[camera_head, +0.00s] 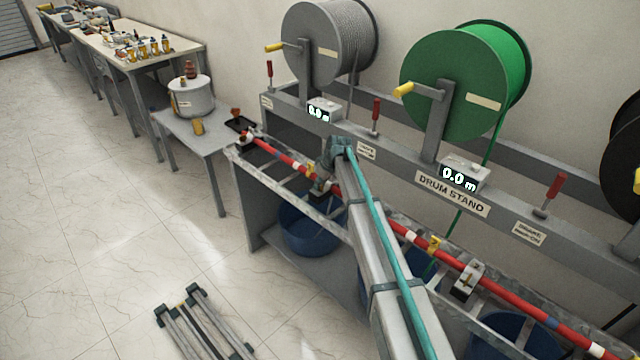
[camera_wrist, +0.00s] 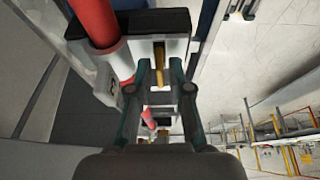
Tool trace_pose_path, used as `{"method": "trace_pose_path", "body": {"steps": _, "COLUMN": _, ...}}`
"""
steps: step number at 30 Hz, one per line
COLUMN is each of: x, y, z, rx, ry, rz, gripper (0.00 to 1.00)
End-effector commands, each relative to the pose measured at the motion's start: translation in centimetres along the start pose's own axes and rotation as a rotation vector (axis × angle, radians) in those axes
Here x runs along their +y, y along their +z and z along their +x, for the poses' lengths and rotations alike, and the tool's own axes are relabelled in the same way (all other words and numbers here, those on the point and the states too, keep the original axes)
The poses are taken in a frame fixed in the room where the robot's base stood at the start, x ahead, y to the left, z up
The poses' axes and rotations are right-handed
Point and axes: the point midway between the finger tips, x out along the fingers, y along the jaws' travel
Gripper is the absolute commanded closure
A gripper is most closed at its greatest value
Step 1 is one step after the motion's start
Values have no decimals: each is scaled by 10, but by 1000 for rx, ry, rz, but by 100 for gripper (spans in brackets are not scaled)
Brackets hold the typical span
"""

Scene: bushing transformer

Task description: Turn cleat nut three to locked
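A red cable (camera_head: 410,238) with white bands runs along the metal ladder tray at the front of the drum stand. My gripper (camera_head: 319,190) is at a cleat on this cable, which my arm largely hides in the head view. In the wrist view, the white and dark cleat (camera_wrist: 185,48) sits beside the red cable (camera_wrist: 92,22). A narrow brass piece (camera_wrist: 158,66) shows in its slot. My gripper's fingers (camera_wrist: 159,66) stand apart on either side of the brass piece, with gaps visible. I cannot read the cleat's number. Another cleat (camera_head: 467,283) with a brass nut sits farther right.
A grey drum (camera_head: 325,42) and a green drum (camera_head: 455,80) stand above the beam. Red levers (camera_head: 375,113) and meter boxes reading 0.0 m rise from it. Blue tubs (camera_head: 305,232) sit below the tray. A folded metal frame (camera_head: 203,328) lies on the floor, otherwise clear at left.

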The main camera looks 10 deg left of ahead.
Motion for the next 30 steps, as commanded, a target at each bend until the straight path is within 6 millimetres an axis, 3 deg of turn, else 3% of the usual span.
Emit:
{"method": "trace_pose_path", "body": {"steps": 1, "x": 0, "y": 0, "z": 0, "rx": 0, "ry": 0, "rz": 0, "gripper": 86}}
{"method": "trace_pose_path", "body": {"steps": 4, "x": 0, "y": 0, "z": 0, "rx": 0, "ry": 0, "rz": 0, "gripper": 100}}
{"method": "trace_pose_path", "body": {"steps": 19, "x": -1, "y": 1, "z": 1, "rx": 0, "ry": 19, "rz": 46, "gripper": 100}}
{"method": "trace_pose_path", "body": {"steps": 30, "x": -3, "y": 1, "z": 2, "rx": 1, "ry": 117, "rz": 279, "gripper": 100}}
